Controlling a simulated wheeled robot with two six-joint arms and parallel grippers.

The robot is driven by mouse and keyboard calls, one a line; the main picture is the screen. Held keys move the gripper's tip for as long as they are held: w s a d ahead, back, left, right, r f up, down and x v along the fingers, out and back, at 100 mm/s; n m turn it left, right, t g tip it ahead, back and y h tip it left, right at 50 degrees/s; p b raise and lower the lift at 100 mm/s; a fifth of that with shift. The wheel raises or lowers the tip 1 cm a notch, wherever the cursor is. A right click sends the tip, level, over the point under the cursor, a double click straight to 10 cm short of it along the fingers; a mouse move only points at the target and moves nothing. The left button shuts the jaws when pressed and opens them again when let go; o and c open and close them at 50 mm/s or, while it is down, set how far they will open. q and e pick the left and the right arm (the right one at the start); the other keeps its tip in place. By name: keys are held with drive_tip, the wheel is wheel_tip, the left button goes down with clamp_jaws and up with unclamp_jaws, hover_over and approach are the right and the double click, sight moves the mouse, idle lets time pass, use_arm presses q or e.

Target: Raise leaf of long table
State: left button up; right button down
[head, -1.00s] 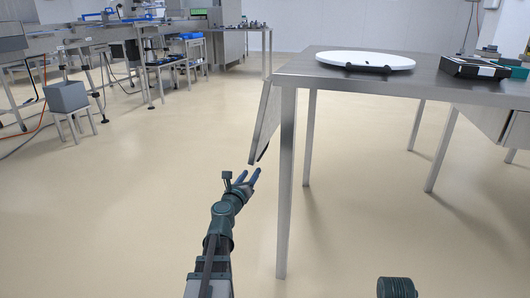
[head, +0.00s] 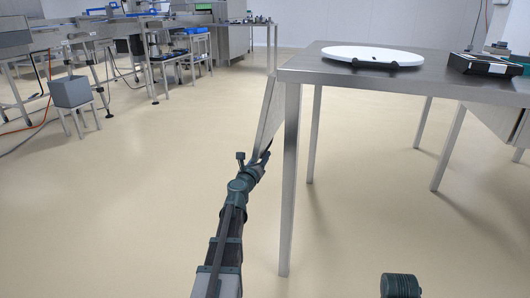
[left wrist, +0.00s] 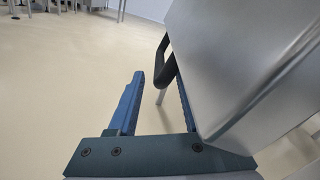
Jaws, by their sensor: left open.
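The long steel table (head: 430,84) stands at the right. Its leaf (head: 269,112) hangs down from the left end, slightly slanted. In the left wrist view the leaf (left wrist: 240,60) fills the upper right, with a black loop handle (left wrist: 161,62) on its side. My left gripper (head: 263,160) is at the leaf's lower end. In the left wrist view the left gripper (left wrist: 160,85) is open, and the handle shows in the gap near its fingertips. The right finger is partly hidden by the leaf. I cannot tell whether a finger touches the handle. My right gripper is not in view.
A white round disc (head: 372,55) and a black box (head: 484,64) lie on the tabletop. The table's front leg (head: 290,190) stands just right of my left gripper. A grey box on a stool (head: 71,92) is at the far left. The floor between is clear.

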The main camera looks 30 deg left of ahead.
use_arm(q)
drive_tip(key=x, duration=0.5)
drive_tip(key=shift+w+a, duration=0.1)
drive_tip(key=shift+w, duration=0.2)
clamp_jaws()
idle(1.0)
